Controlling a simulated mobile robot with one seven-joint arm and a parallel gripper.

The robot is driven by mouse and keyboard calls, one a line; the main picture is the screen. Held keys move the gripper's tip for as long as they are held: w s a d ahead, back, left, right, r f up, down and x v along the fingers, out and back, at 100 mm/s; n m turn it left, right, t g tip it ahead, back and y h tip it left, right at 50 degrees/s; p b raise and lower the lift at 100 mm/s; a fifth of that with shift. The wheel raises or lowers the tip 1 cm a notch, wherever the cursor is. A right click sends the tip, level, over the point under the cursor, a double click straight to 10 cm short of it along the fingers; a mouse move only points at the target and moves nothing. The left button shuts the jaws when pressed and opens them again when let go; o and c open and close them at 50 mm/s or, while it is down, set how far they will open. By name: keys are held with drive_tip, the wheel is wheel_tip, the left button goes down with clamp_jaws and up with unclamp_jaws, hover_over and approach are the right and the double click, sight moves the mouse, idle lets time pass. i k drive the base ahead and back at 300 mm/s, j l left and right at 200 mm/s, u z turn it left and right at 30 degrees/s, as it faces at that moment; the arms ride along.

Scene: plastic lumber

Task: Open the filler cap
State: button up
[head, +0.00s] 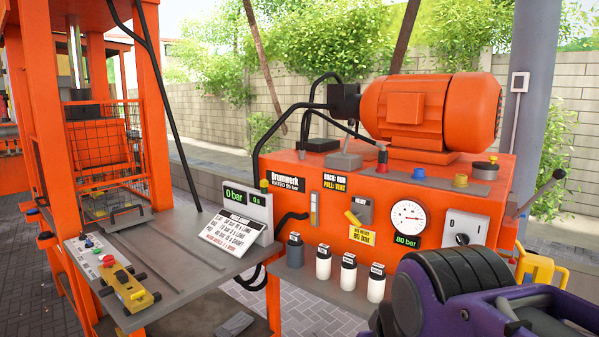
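The orange power unit (330,196) stands right of centre with a large orange motor on top. Several small caps sit along its top: a dark one with a red base (382,157), a blue one (419,173), a yellow one (460,180) and a grey one with a yellow top (491,161). I cannot tell which is the filler cap; none looks lifted off. My purple and black arm fills the lower right corner, in front of the unit's right side. My gripper's fingers do not show.
A gauge (408,222), a dial (466,232) and a lever (545,187) are on the unit. Several bottles (323,262) stand on a grey shelf below. An orange press frame (45,130) and a control box (128,287) are at left. A yellow container (535,268) is partly hidden behind my arm.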

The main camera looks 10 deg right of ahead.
sight(492, 166)
drive_tip(key=z, duration=1.25)
drive_tip(key=i+l, duration=0.3)
drive_tip(key=i+l+u, duration=0.1)
drive_tip(key=i+l, duration=0.15)
drive_tip(key=l, duration=0.25)
drive_tip(key=i+l, duration=0.55)
drive_tip(key=l, duration=0.25)
drive_tip(key=i+l+u, duration=0.1)
drive_tip(key=i+l, duration=0.2)
drive_tip(key=l, duration=0.15)
drive_tip(key=i+l+z, duration=0.1)
drive_tip(key=i+l, duration=0.4)
drive_tip(key=l, duration=0.15)
drive_tip(key=i+l, duration=0.5)
drive_tip(key=k+j, duration=0.25)
drive_tip(key=j+z, duration=0.05)
drive_tip(key=j, duration=0.05)
